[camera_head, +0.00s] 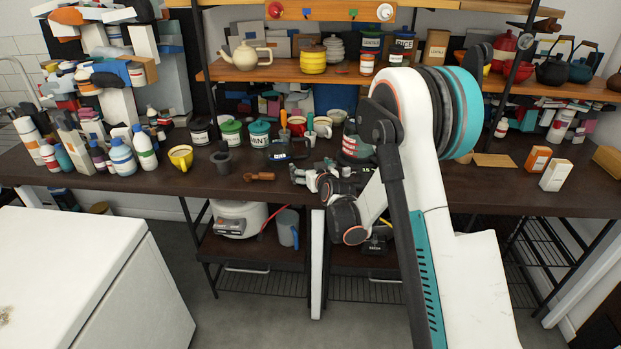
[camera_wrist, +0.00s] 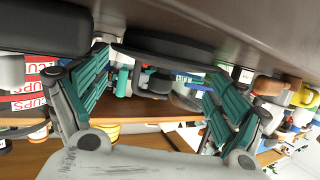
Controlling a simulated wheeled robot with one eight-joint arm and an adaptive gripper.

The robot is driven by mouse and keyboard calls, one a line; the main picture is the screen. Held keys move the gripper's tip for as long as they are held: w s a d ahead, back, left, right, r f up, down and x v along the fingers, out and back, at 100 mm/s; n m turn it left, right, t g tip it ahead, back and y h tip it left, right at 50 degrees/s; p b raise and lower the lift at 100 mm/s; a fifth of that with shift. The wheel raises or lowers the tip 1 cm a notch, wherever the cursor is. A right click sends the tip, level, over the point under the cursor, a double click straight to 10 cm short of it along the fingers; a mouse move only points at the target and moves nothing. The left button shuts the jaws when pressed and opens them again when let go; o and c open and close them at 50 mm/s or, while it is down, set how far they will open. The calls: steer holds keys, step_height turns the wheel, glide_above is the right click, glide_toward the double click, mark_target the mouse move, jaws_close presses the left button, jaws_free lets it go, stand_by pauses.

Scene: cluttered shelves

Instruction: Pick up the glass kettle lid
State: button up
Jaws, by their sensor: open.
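My gripper (camera_wrist: 158,62) shows in the wrist view with its two teal-and-grey fingers spread wide apart. The gap between them holds nothing that I can see gripped. A dark, knob-like piece (camera_wrist: 160,82) with greyish, see-through shapes around it shows beyond the gap; it may be the glass kettle lid, but I cannot tell for sure. In the head view my gripper (camera_head: 305,178) is low over the front of the dark counter. A dark-handled, see-through vessel (camera_head: 284,151), possibly the glass kettle, stands just behind it. Its lid is not clear there.
The dark counter (camera_head: 110,183) carries a yellow mug (camera_head: 181,157), a dark mortar (camera_head: 222,160), a brown wooden piece (camera_head: 259,176) and lidded canisters (camera_head: 231,133). Bottles crowd the left. A wooden shelf (camera_head: 285,72) hangs above. My arm hides part of the counter's right side.

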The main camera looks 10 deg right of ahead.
mark_target(311, 167)
steer(key=c, duration=0.7)
steer(key=shift+r, duration=0.15)
step_height(311, 167, up, 20)
steer(key=p, duration=0.7)
